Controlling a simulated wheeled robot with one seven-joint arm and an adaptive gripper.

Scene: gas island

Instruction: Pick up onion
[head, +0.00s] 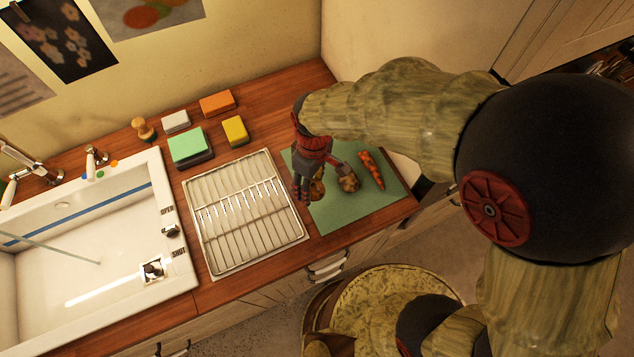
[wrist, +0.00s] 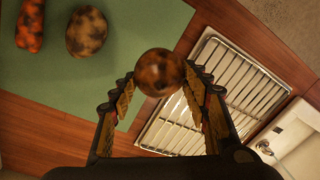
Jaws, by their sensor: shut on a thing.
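The onion (wrist: 160,72) is a round, brown, dark-mottled ball between the two fingertips of my gripper (wrist: 160,88) in the wrist view. My gripper is shut on it. In the head view my gripper (head: 309,188) is over the left side of the green cutting board (head: 335,216), and the onion (head: 317,188) shows partly behind the fingers. I cannot tell whether the onion still touches the board.
A mottled potato (head: 348,180) and an orange carrot (head: 371,170) lie on the board to the right. A metal drying rack (head: 246,212) adjoins the board on the left, then the white sink (head: 85,262). Sponges (head: 188,145) lie behind the rack.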

